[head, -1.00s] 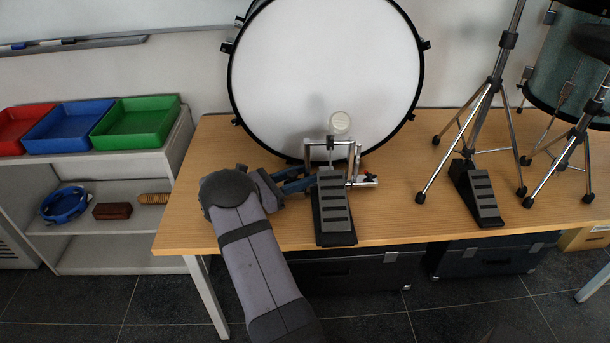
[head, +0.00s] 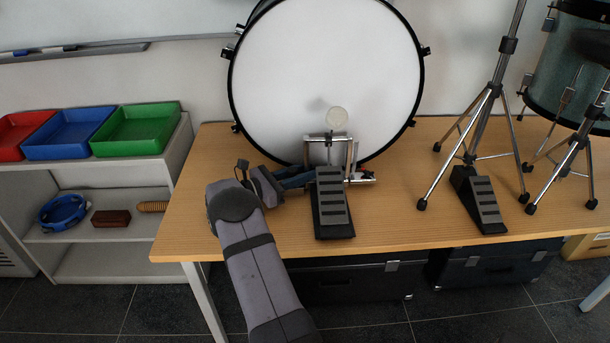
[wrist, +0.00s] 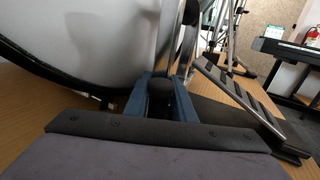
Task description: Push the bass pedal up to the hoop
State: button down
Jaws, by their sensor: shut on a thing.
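The bass pedal (head: 332,205) stands on the table in front of the bass drum, its footboard towards the table's front edge. Its round pale beater (head: 336,118) stands upright before the white drum head (head: 320,70). The drum's black hoop (head: 388,152) passes behind the pedal frame; I cannot tell whether they touch. My gripper (head: 310,178) reaches in from the pedal's left, its blue fingers shut on the pedal near the frame. The wrist view shows the fingers (wrist: 172,85) closed, with the footboard (wrist: 240,92) at right. The gripped spot is mostly hidden.
A second pedal (head: 478,200) with a chrome tripod stand is at the right on the table (head: 400,220). Another drum (head: 572,65) is at far right. A shelf with red, blue and green trays (head: 140,130) stands left. The table between both pedals is clear.

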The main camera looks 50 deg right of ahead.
jog(key=shift+w+d+r+t, duration=0.1)
jog(key=shift+w+r+t, duration=0.2)
jog(key=shift+w, duration=0.1)
jog(key=c, duration=1.6)
grip_release()
jog(key=shift+f, duration=0.1)
jog(key=shift+c, duration=0.2)
jog(key=shift+s, duration=0.1)
